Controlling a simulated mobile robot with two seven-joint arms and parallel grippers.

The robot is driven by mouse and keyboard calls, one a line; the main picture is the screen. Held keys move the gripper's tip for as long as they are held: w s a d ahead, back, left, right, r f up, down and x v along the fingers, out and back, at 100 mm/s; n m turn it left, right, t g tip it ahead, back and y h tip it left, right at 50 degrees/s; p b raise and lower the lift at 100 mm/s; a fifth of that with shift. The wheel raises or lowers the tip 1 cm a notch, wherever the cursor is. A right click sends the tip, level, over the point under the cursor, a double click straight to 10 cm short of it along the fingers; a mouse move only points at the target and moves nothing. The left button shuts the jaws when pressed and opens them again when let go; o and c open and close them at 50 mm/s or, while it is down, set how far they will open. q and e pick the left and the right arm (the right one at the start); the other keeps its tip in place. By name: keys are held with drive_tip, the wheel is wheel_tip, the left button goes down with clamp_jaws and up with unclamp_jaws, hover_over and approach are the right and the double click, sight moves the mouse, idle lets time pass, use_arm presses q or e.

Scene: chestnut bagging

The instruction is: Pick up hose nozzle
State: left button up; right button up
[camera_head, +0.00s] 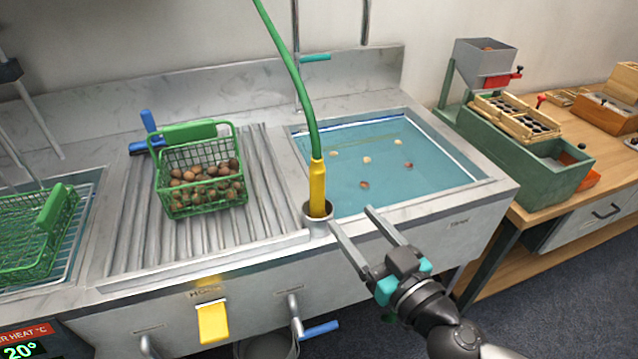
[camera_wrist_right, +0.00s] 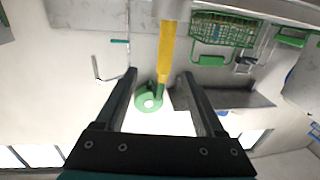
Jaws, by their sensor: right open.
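The hose nozzle (camera_head: 317,188) is a yellow tube on the end of a green hose (camera_head: 290,65) that hangs from above. It stands upright with its lower end in a round metal holder (camera_head: 318,224) on the sink's front edge. My right gripper (camera_head: 350,215) is open and empty, its fingers pointing toward the nozzle from the front right. In the right wrist view the nozzle (camera_wrist_right: 167,50) shows beyond the tips of the open gripper (camera_wrist_right: 158,74), lined up with the gap between them. My left gripper is not in view.
A green basket of chestnuts (camera_head: 200,188) stands on the ribbed drainboard (camera_head: 135,225). The water basin (camera_head: 400,150) right of the nozzle holds several floating chestnuts. Another green basket (camera_head: 35,235) is at the left. A wooden bench (camera_head: 545,215) with a green machine (camera_head: 525,160) stands right.

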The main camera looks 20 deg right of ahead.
sight(324, 185)
drive_tip(key=w, duration=0.2)
drive_tip(key=w+a+p, duration=0.1)
drive_tip(key=w, duration=0.2)
drive_tip(key=w+p, duration=0.1)
drive_tip(key=w, duration=0.2)
drive_tip(key=shift+a+r, duration=0.35)
drive_tip(key=shift+a, duration=0.05)
drive_tip(key=shift+w+a+f, duration=0.1)
drive_tip(key=shift+w+a, duration=0.05)
drive_tip(key=shift+w, duration=0.75)
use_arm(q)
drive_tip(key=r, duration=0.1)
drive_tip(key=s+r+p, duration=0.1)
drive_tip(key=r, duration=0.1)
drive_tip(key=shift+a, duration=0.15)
use_arm(e)
drive_tip(key=w, duration=0.1)
drive_tip(key=w+a, duration=0.1)
drive_tip(key=w, duration=0.3)
drive_tip(key=shift+a+f, duration=0.1)
drive_tip(key=shift+a, duration=0.25)
drive_tip(key=shift+s, duration=0.1)
clamp_jaws()
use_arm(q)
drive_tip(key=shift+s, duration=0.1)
